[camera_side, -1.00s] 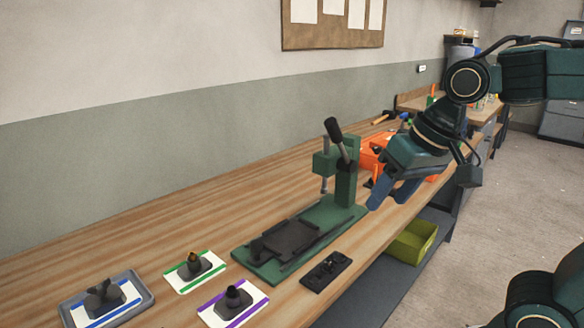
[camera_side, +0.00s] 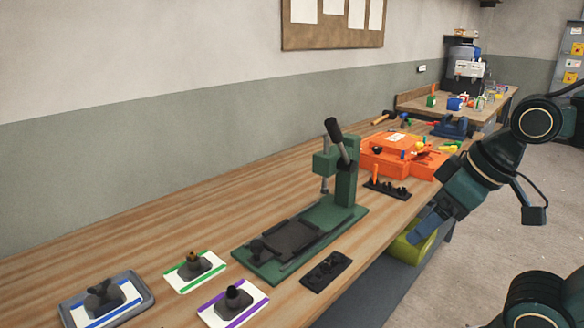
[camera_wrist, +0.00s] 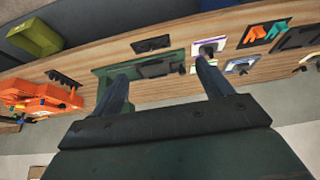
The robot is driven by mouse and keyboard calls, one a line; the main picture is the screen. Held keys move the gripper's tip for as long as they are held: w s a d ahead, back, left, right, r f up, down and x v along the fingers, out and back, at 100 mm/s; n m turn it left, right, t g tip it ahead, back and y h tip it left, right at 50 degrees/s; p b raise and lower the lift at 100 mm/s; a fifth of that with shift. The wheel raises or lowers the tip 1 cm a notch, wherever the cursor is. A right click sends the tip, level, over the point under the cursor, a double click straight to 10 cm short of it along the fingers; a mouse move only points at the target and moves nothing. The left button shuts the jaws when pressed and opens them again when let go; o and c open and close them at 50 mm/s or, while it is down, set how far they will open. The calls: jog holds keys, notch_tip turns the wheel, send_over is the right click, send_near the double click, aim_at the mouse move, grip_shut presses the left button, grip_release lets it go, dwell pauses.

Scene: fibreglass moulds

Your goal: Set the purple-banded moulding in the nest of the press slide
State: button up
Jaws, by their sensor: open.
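The purple-banded moulding (camera_side: 233,297), a dark grey piece with a round knob, sits on a white card with purple stripes at the bench front. It also shows in the wrist view (camera_wrist: 207,49). The green press (camera_side: 347,185) stands to its right in the side view. Its slide, with the dark nest (camera_side: 291,240), is out toward the left, and nothing sits in the nest. My gripper (camera_side: 430,224) is open and empty, off the bench's front edge and well right of the press. Its two fingers (camera_wrist: 162,70) are spread apart in the wrist view.
A green-striped card with a moulding (camera_side: 195,265) and a blue-striped one in a grey tray (camera_side: 148,296) lie nearby. A black plate (camera_side: 326,271) is beside the slide. An orange case (camera_side: 385,158) and a black rack (camera_side: 388,190) stand right of the press.

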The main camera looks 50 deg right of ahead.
jog(key=shift+w, duration=0.1)
jog(key=m+g, duration=0.6)
jog(key=m, duration=1.2)
send_over(232, 288)
notch_tip(232, 288, down, 12)
jog(key=shift+a+r, duration=0.1)
jog(key=shift+r, duration=0.05)
jog(key=shift+f, duration=4.3)
